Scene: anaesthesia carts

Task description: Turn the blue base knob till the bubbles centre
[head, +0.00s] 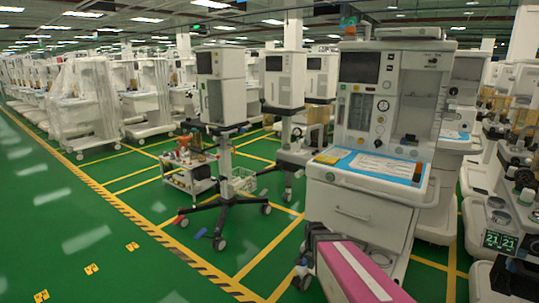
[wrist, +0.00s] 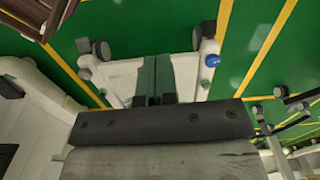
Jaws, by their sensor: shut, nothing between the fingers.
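A small round blue knob (wrist: 212,60) shows in the wrist view on the white base frame of a cart, near a dark caster. It lies to the right of my gripper (wrist: 156,98), apart from it. My gripper's two dark green fingers are together with nothing between them, pointing at the white base. In the head view my arm, with a pink link, is at the bottom and covers part of the large cart's base; I cannot make out the blue knob there. No bubble level can be made out in either view.
A large white anaesthesia cart (head: 365,205) stands right of centre. A slim stand (head: 222,150) with splayed dark legs and a low trolley (head: 190,170) are left of it. Green floor with yellow lines is open at the left. More equipment crowds the right edge.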

